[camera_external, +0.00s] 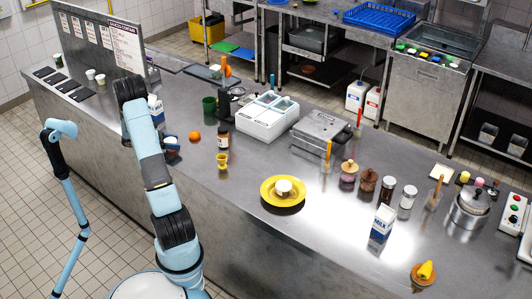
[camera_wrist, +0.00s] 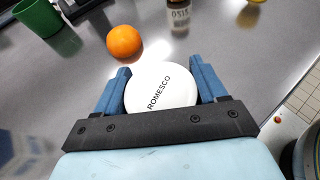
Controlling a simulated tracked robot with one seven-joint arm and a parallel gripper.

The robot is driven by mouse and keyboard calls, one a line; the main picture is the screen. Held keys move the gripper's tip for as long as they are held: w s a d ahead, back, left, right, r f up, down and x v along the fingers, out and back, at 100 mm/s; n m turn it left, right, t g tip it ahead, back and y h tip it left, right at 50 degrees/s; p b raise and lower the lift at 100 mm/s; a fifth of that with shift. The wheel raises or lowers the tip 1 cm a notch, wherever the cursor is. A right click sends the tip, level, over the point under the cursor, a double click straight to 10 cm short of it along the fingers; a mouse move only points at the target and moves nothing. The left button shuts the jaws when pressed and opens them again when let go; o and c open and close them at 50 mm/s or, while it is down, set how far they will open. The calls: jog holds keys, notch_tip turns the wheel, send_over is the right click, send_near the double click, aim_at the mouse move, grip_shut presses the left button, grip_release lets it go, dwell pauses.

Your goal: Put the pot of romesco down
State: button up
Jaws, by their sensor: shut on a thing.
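The pot of romesco (camera_wrist: 158,90) has a round white lid marked ROMESCO. It sits between the two blue fingers of my gripper (camera_wrist: 161,67), which is shut on it. In the external view the pot (camera_external: 172,141) is a small pale shape at the end of my arm, partly hidden by my gripper. It is over the steel counter (camera_external: 205,178), left of centre. I cannot tell whether its base touches the counter.
An orange (camera_wrist: 124,41) lies just beyond the pot, with a green cup (camera_wrist: 38,17) farther left. A yellow plate (camera_external: 268,204) holds another pot. Bare counter lies between these.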

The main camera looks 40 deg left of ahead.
jog(key=o, duration=1.1)
jog(key=shift+f, duration=0.1)
jog(key=v, duration=1.2)
